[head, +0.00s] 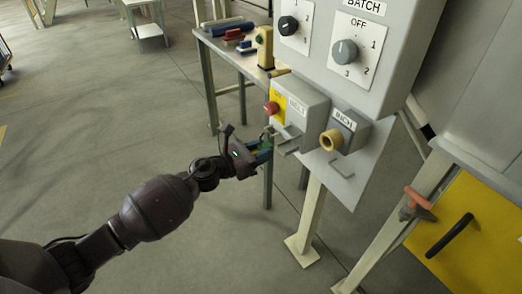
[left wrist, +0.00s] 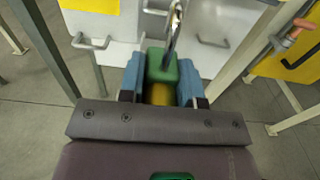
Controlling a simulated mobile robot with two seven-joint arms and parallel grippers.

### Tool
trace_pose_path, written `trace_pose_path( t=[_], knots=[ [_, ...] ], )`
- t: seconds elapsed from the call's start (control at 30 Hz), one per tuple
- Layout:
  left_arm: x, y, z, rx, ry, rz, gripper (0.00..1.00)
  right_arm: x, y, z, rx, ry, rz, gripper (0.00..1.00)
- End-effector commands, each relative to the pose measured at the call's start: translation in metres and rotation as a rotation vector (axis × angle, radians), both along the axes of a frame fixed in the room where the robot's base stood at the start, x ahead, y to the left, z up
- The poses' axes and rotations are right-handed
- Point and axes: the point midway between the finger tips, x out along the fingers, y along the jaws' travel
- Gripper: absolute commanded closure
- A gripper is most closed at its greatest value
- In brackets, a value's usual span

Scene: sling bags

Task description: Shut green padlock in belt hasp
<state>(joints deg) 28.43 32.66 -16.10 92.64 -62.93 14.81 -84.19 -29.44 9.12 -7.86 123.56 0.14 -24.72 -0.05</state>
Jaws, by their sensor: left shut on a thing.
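My left gripper (head: 264,149) is shut on the green padlock (head: 266,145), just in front of the lower panel under the control box. In the left wrist view the padlock (left wrist: 163,68) sits between the blue finger pads of the gripper (left wrist: 161,82), its metal shackle (left wrist: 174,28) pointing up and away. A grey box (head: 302,108) with a red button and a small, hard-to-read label, perhaps BELT, is just above the gripper. A grey metal loop (head: 289,147) sticks out below it, close to the padlock. I cannot tell whether the shackle passes through a loop. My right gripper is in neither view.
An INCH box (head: 344,132) with a tan round knob is right of the red-button box. Another loop (head: 342,168) is below it. A yellow panel (head: 470,240) with a black handle stands at right. A table (head: 219,46) with coloured items is behind.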

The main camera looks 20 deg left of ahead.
Motion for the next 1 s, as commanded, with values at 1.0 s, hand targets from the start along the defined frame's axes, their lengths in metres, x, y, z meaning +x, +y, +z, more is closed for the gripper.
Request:
trace_pose_path(
  t=[1.0],
  knots=[
    [0.013, -0.011, 0.0, -0.001, -0.001, -0.001, 1.0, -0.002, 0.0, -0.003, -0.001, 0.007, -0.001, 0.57]
  ],
)
